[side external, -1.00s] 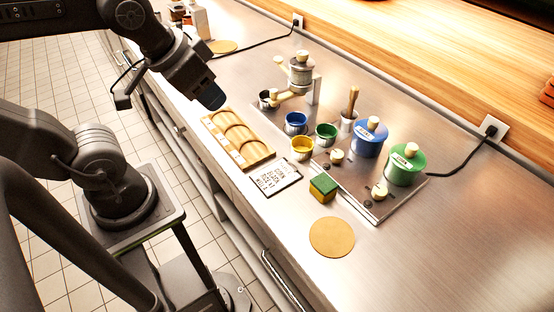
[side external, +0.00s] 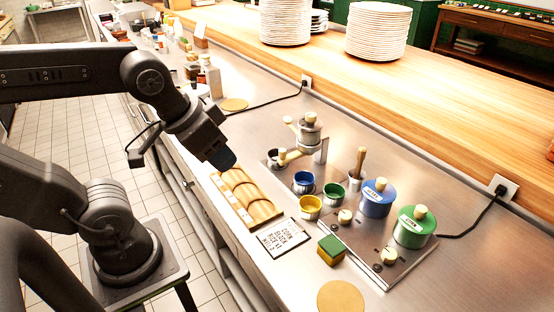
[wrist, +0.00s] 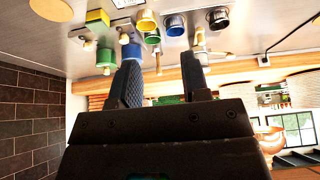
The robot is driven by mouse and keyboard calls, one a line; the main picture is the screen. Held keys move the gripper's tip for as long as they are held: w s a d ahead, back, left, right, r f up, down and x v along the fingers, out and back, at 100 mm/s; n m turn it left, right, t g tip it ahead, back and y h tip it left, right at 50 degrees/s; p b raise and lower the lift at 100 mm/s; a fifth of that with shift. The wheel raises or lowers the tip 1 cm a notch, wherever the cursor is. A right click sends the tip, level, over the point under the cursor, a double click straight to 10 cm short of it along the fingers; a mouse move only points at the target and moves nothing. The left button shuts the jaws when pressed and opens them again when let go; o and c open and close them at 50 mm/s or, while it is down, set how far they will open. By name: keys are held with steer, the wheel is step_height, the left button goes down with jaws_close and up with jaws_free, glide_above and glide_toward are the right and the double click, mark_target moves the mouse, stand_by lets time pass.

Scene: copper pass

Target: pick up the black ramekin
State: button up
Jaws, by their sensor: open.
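The black ramekin (side external: 273,158) is a small dark cup standing on the steel counter by the grinder's wooden-handled arm, partly covered by it in the side view. In the wrist view the black ramekin (wrist: 218,18) is near the top edge, right of the blue-lined one. My gripper (side external: 224,160) is open and empty, above the counter's front edge near the wooden tray and left of the black ramekin, apart from it. In the wrist view my gripper (wrist: 162,72) shows its two fingers spread with nothing between them.
Blue (side external: 304,182), green (side external: 333,194) and yellow (side external: 310,207) ramekins stand right of the black one. The grinder (side external: 310,132) rises behind it. The wooden tray (side external: 260,214), letter board (side external: 279,238), sponge (side external: 331,250) and two lidded pots (side external: 378,200) stand nearby.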

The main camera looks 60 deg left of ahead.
steer(key=shift+o, duration=0.2)
steer(key=o, duration=0.5)
steer(key=shift+c, duration=0.2)
steer(key=n+g+h, duration=0.2)
steer(key=n+g, duration=0.3)
steer(key=n, duration=1.6)
glide_above(277, 155)
steer(key=s, duration=0.1)
steer(key=f, duration=1.3)
steer(key=shift+s+d+f, duration=0.15)
steer(key=shift+d+f, duration=0.05)
steer(key=shift+d, duration=0.1)
steer(key=shift+d+f, duration=0.2)
steer(key=shift+f, duration=0.65)
steer(key=shift+d+f, duration=0.25)
steer(key=shift+f, duration=0.65)
steer(key=shift+d+f, duration=0.2)
steer(key=shift+f, duration=0.65)
